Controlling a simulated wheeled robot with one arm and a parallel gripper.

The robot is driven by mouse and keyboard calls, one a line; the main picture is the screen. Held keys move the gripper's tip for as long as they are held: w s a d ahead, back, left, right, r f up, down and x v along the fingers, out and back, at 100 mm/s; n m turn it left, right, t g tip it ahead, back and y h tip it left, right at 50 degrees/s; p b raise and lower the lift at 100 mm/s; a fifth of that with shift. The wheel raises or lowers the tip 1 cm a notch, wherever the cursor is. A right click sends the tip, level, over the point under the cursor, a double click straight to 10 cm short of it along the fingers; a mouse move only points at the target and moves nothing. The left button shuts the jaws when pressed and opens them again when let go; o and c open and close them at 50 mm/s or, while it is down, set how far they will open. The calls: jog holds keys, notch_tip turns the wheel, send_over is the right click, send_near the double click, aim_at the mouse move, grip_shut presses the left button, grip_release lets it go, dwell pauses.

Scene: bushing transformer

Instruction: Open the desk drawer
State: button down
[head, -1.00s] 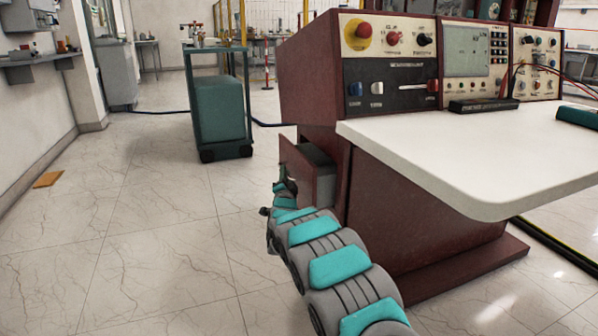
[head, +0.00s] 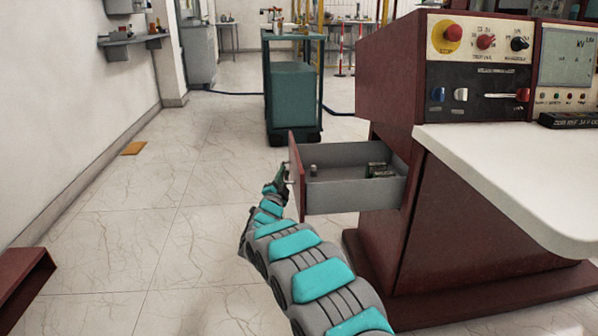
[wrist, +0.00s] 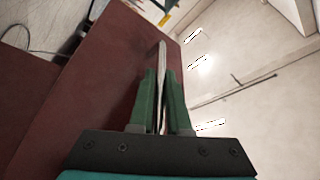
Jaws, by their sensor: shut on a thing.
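The desk drawer (head: 352,199) stands pulled far out of the dark red desk (head: 385,75). It has a dark red front and grey sides, and small items show inside it. In the wrist view, the drawer front (wrist: 105,75) fills the left and middle. My gripper (wrist: 163,80) has its two green fingers shut on the pale drawer handle (wrist: 161,62).
A white worktop (head: 520,165) juts out right of the drawer. A green cart (head: 293,95) stands behind the drawer. A dark red object (head: 22,280) is on the floor at lower left.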

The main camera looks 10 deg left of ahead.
jog(key=shift+s+a, duration=0.2)
jog(key=shift+a, duration=0.6)
jog(key=c, duration=1.2)
grip_release()
jog(key=shift+o, duration=0.2)
jog(key=v, duration=0.7)
jog(key=shift+s, duration=0.4)
